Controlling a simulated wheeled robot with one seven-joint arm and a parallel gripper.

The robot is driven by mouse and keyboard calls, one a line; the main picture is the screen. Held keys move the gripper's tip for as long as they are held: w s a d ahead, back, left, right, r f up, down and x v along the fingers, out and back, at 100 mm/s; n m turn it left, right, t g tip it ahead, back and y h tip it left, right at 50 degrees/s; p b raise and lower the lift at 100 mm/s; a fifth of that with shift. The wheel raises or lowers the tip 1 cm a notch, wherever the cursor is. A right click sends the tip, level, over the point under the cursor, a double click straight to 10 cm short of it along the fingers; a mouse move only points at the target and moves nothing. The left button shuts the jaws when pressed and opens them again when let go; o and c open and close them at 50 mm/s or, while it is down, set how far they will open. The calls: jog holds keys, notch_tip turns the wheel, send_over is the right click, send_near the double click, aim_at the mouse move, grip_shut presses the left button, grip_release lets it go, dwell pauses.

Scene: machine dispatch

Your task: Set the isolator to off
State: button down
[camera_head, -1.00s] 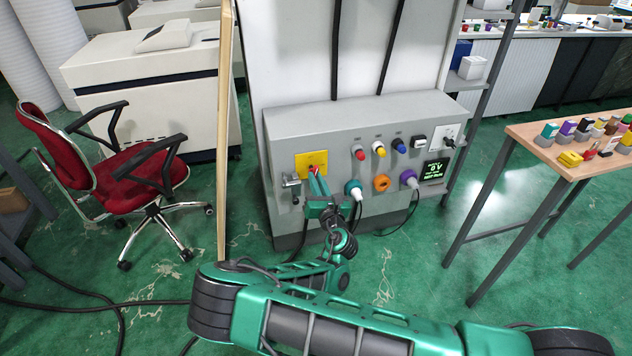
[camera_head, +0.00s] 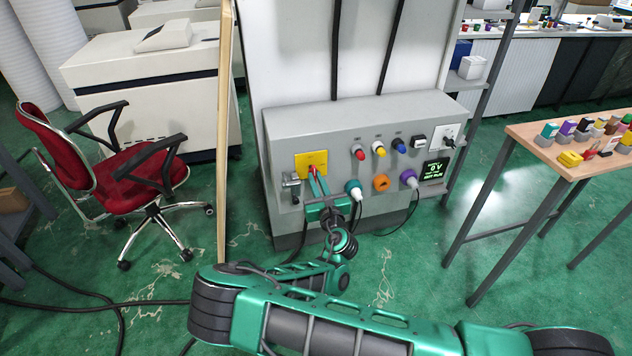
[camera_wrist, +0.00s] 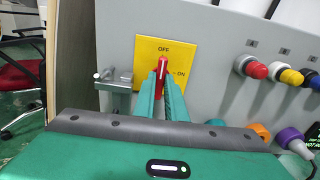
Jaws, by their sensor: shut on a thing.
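The isolator is a yellow plate (camera_head: 307,159) on the front of the grey panel, with a red handle (camera_head: 313,169). In the wrist view, the plate (camera_wrist: 149,47) carries OFF at the top and ON at the right. The red handle (camera_wrist: 162,68) there stands about upright, its tip just below OFF. My gripper (camera_head: 317,178) is at the handle, and in the wrist view its two green fingers (camera_wrist: 163,82) stand on either side of it, shut on it. The lower part of the handle is partly hidden by the fingers.
A metal latch (camera_wrist: 118,85) sticks out close left of the plate. Red, yellow and blue knobs (camera_head: 379,150) and plugged-in connectors (camera_head: 354,188) are to the right. A display (camera_head: 434,171) reads 0 V. A red chair (camera_head: 128,172) stands left, a table (camera_head: 560,150) right.

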jog(key=c, duration=1.8)
grip_release()
jog(key=shift+f, duration=0.25)
jog(key=shift+r, duration=0.1)
jog(key=v, duration=1)
jog(key=shift+s, duration=0.4)
jog(key=shift+d, duration=0.1)
